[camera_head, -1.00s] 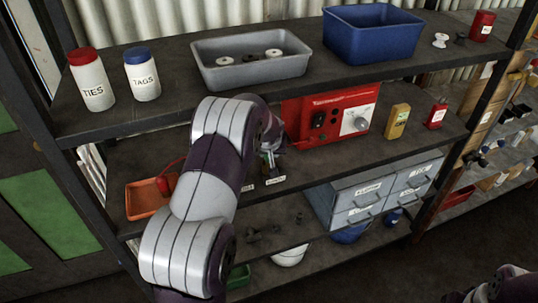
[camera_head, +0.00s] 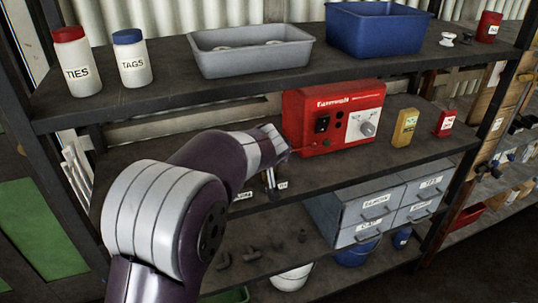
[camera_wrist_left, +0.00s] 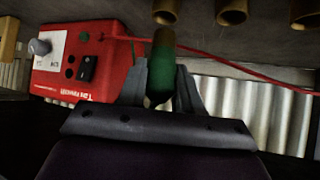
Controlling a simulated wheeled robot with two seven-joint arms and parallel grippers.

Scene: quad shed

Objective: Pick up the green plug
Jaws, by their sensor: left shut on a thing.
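The green plug (camera_wrist_left: 160,84) is upright between the two grey fingers of my left gripper (camera_wrist_left: 161,72) in the left wrist view. The fingers are shut on its sides, and its brownish end points toward a row of brass tubes (camera_wrist_left: 231,12) at the top of that view. I cannot tell whether that end touches the nearest tube. In the head view my left gripper (camera_head: 271,180) is at the middle shelf's front, left of the red box (camera_head: 333,118); the plug is not clear there. My right gripper is not in view.
A red cable (camera_wrist_left: 215,53) runs from the red box behind the plug. A yellow box (camera_head: 404,127) and a small red can (camera_head: 446,123) stand to the right. Grey drawers (camera_head: 352,208) are below. A grey tray (camera_head: 205,62) and a blue bin (camera_head: 375,35) are above.

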